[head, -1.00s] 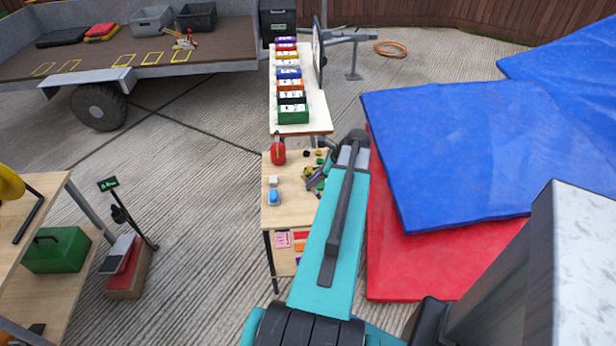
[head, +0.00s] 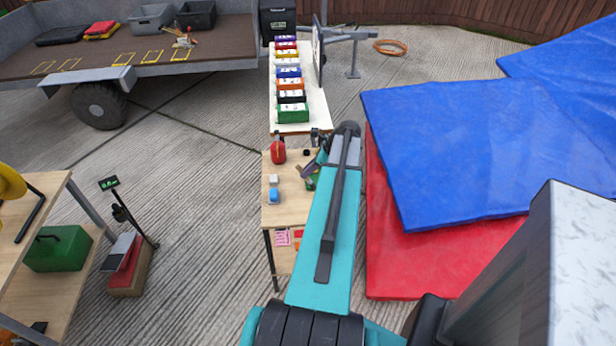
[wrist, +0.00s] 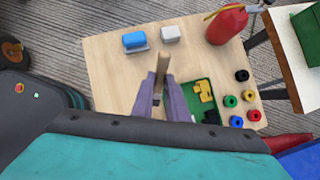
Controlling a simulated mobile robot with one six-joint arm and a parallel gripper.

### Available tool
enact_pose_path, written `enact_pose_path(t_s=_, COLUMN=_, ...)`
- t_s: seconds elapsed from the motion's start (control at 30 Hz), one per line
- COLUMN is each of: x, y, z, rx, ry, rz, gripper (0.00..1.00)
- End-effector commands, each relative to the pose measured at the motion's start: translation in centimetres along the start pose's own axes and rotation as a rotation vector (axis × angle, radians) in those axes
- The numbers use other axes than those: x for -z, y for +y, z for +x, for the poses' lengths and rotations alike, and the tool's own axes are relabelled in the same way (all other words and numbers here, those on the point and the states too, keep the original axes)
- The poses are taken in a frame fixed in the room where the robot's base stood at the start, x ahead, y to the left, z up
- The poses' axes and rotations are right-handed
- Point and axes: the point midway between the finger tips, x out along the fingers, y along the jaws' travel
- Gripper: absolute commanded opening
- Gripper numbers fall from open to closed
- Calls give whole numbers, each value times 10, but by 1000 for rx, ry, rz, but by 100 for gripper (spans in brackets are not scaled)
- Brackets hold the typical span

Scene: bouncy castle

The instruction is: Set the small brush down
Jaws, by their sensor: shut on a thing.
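My gripper (wrist: 162,92) is shut on the small brush (wrist: 162,66), whose narrow wooden part shows between the purple-grey fingers in the wrist view. The rest of the brush is hidden by the fingers. The brush is over the light wooden table (wrist: 110,72); I cannot tell whether it touches the top. In the head view my gripper (head: 308,170) is over the right part of the same table (head: 288,212), partly hidden by my arm, and the brush cannot be made out.
A blue block-like item (wrist: 135,40), a white block (wrist: 170,33) and a red bottle (wrist: 227,25) stand on the table. A green tray (wrist: 203,88) with yellow and black pieces lies right of my gripper, beside several coloured rings (wrist: 236,121). The table's left part is clear.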

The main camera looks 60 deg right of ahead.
Motion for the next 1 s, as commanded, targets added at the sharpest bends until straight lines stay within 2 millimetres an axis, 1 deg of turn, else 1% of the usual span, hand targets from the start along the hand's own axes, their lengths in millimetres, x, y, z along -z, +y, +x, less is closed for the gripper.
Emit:
enact_pose_path(t_s=0.3, x=14, y=0, z=22, rx=-2, ry=0, rz=0, gripper=0)
enact_pose_path(t_s=0.4, x=17, y=0, z=27, rx=-1, ry=0, rz=0, gripper=0)
enact_pose_path(t_s=0.87, x=19, y=0, z=30, rx=0, ry=0, rz=0, gripper=0)
enact_pose_path(t_s=0.9, x=19, y=0, z=30, rx=0, ry=0, rz=0, gripper=18)
enact_pose_path(t_s=1.0, x=19, y=0, z=30, rx=0, ry=0, rz=-1, gripper=32)
